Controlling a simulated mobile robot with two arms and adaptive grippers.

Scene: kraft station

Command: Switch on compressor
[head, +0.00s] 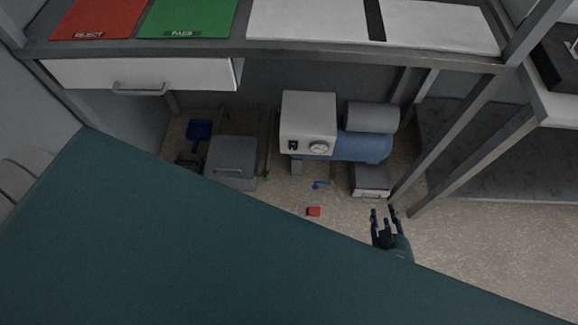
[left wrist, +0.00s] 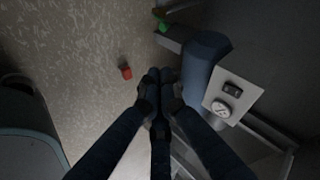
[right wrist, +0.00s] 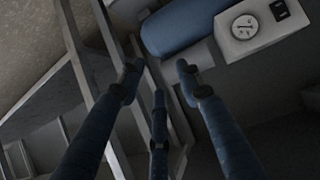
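The box carries a black switch (head: 293,146) and a round gauge (head: 319,148); the switch's position is too small to read. In the right wrist view the switch (right wrist: 279,10) is at the upper right. My right gripper (head: 383,211) is open and empty, right of and apart from the compressor. My left gripper (left wrist: 160,76) is shut with nothing visible in it, beside the blue tank (left wrist: 203,60) in its view. It is hidden in the head view.
Frame legs (head: 445,140) stand at the right. A grey bin (head: 231,158), a blue dustpan (head: 199,129), a grey box (head: 370,180) and a red block (head: 314,211) are on the floor.

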